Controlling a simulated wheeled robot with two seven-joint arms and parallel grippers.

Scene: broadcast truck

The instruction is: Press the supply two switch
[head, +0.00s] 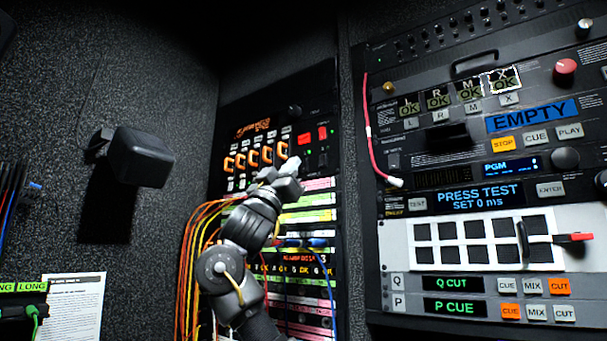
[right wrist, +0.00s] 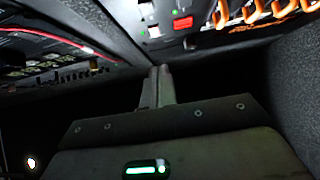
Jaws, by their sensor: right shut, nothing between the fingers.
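A dark panel (head: 273,110) on the back wall carries two red switches, a left one (head: 304,139) and a right one (head: 322,133), with small dark switches and green lights below them. I cannot read which one is supply two. A red switch (right wrist: 183,22) also shows in the right wrist view, ahead of the fingers. My right gripper (head: 292,167) is shut and empty, just below and left of the red switches. Its closed fingers (right wrist: 160,72) show in the right wrist view, apart from the red switch there. My left gripper is not in view.
Orange cable loops (head: 254,157) sit left of the switches, and orange and yellow cables (head: 190,240) hang below. A rack with screens and buttons (head: 480,197) stands at right, with a red cable (head: 368,130). A black box (head: 143,157) juts from the left wall.

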